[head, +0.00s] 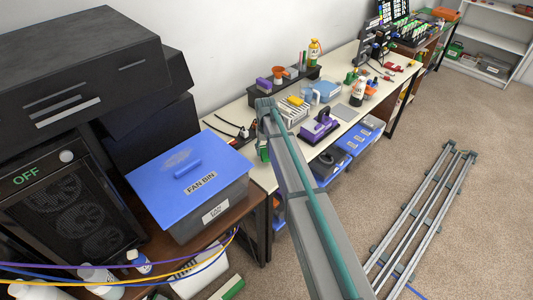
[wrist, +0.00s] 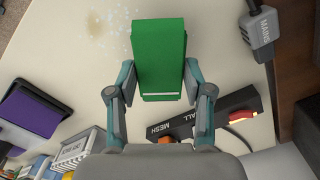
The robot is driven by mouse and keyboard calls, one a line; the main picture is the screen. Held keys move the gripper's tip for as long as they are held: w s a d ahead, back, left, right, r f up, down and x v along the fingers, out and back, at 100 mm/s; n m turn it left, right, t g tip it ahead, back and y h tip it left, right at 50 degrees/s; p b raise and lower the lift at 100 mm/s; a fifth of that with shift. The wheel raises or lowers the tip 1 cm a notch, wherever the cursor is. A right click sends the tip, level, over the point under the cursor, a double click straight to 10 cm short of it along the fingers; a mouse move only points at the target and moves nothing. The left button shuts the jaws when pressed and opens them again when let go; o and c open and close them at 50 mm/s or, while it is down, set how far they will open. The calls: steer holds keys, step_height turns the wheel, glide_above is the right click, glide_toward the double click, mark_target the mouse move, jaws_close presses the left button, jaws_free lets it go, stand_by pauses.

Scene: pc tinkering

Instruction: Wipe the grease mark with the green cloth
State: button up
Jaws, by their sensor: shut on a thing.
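The green cloth (wrist: 160,45) is a thick folded block, held between the two fingers of my gripper (wrist: 159,80) in the wrist view. In the head view a bit of green cloth (head: 263,151) shows beside the end of my arm, over the near part of the cream bench. A faint brownish grease mark (wrist: 94,28) lies on the bench top in the wrist view, just left of the cloth. Pale specks are scattered between the mark and the cloth. Whether the cloth touches the bench cannot be told.
A purple-topped item (wrist: 33,108) is left of the gripper. A dark rack labelled MESH (wrist: 205,120) is close to the right finger. A grey MAINS plug (wrist: 259,32) is at upper right. The blue-lidded fan bin (head: 165,165) stands left of my arm.

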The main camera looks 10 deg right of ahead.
steer(key=shift+r+p, duration=1.05)
steer(key=shift+r, duration=1.5)
steer(key=shift+f, duration=0.1)
